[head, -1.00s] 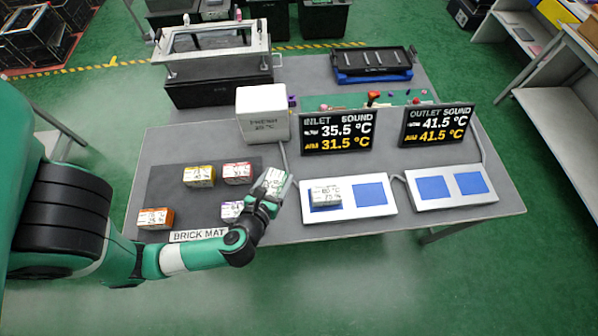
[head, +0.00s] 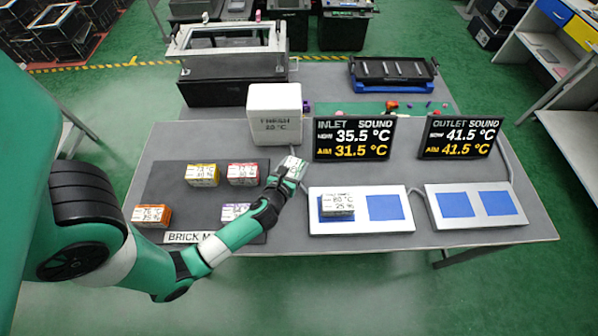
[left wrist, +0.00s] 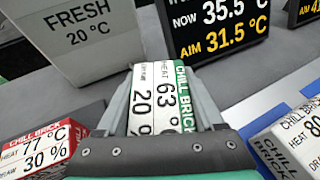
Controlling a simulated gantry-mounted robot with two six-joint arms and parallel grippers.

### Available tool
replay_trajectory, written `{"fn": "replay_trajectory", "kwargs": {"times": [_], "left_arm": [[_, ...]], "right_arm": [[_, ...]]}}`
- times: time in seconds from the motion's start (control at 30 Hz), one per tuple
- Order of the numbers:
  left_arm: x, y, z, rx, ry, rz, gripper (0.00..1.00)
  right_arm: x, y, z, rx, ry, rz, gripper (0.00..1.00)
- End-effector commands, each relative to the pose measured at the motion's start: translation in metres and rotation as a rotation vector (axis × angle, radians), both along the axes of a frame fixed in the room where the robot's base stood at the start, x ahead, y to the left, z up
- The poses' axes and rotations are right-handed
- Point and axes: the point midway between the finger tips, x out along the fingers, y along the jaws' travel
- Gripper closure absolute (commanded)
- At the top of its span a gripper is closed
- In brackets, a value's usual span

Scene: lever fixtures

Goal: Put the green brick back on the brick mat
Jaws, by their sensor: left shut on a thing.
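My left gripper (head: 285,177) is shut on the green brick (head: 293,164), a white block with a green band. In the left wrist view the green brick (left wrist: 155,100) sits between the two fingers and reads "HEAT 63 °C" and "20 %". The gripper is just right of the dark brick mat (head: 190,205), whose label reads "BRICK MAT". On the mat are a yellow brick (head: 203,175), a red brick (head: 243,174), an orange brick (head: 151,216) and a purple brick (head: 234,212), the last partly hidden by my arm. My right gripper is not in view.
A white box (head: 274,114) marked "FRESH 20 °C" stands behind the gripper. The inlet display (head: 353,139) and outlet display (head: 459,138) stand to the right. A white plate (head: 362,223) with blue pads holds a grey-white brick (head: 337,203); another plate (head: 477,224) has empty pads.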

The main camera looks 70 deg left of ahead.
Motion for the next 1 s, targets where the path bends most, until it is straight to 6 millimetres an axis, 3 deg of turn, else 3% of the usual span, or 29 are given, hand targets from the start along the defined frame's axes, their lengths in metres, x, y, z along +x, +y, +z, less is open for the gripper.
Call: {"fn": "replay_trajectory", "kwargs": {"times": [0.03, 0.1, 0.37, 0.57, 0.93, 0.97, 1.0], "left_arm": [[0.004, 0.007, -0.013, 0.002, -0.003, 0.003, 1.00], [0.008, 0.012, -0.019, 0.002, -0.002, 0.001, 1.00], [0.013, 0.017, -0.027, 0.002, -0.001, 0.000, 1.00], [0.015, 0.021, -0.063, 0.001, 0.000, -0.001, 1.00], [0.015, 0.021, -0.064, 0.001, -0.001, -0.001, 1.00], [0.015, 0.020, -0.064, 0.000, 0.000, 0.000, 0.25], [0.015, 0.020, -0.063, 0.000, 0.000, 0.000, 0.18]], "right_arm": [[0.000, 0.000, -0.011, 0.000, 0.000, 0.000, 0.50], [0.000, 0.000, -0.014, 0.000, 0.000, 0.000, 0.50], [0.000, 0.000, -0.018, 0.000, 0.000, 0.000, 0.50], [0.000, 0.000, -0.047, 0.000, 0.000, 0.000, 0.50], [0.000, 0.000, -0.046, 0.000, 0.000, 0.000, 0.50], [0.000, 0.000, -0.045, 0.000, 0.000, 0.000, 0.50], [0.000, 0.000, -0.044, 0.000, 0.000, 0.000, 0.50]]}}
